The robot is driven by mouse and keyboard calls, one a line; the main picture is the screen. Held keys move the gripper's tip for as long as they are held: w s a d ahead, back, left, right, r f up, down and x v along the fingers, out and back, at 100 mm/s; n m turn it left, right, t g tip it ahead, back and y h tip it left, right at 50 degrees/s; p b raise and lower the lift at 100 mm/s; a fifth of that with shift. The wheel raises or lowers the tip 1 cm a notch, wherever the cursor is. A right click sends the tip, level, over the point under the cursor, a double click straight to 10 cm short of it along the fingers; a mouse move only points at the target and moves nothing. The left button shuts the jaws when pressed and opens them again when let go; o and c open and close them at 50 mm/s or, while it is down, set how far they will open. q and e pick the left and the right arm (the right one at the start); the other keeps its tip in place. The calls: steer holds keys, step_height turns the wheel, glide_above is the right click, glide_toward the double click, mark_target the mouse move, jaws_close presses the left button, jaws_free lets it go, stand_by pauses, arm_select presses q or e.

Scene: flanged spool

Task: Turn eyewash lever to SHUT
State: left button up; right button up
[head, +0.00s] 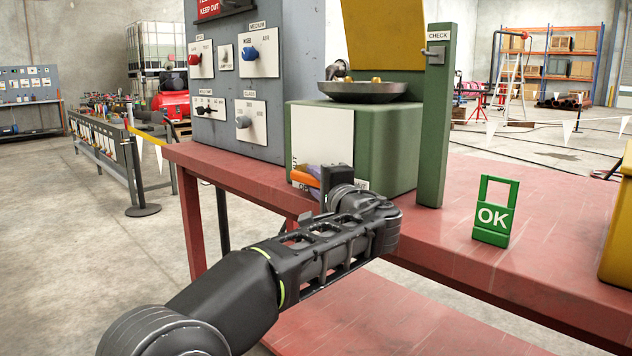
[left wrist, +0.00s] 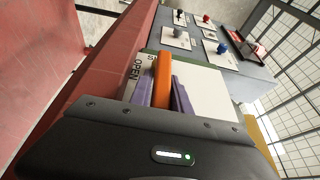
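The eyewash station is a green box (head: 400,150) with a dark bowl (head: 362,91) on the red bench. Its white plate (head: 324,136) is on the front face and also shows in the left wrist view (left wrist: 207,85). OPEN lettering shows beside the orange lever (left wrist: 162,77) in the wrist view; the other label is mostly hidden. The lever also shows in the head view (head: 304,179), low on the plate. My left gripper (left wrist: 163,88) has its purple fingers closed on both sides of the lever. Its exact angle against the labels is unclear. My right gripper is not in view.
A green post (head: 436,120) marked CHECK stands right of the box. A green OK tag (head: 494,212) stands on the bench (head: 460,240). A grey panel (head: 262,75) with several knobs stands left of the box. A yellow object (head: 617,230) is at the right edge.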

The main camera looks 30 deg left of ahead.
arm_select(q)
steer(key=o, duration=0.4)
steer(key=p+v, duration=0.1)
steer(key=v, duration=0.6)
steer(key=shift+s+d, duration=0.25)
stand_by(0.4)
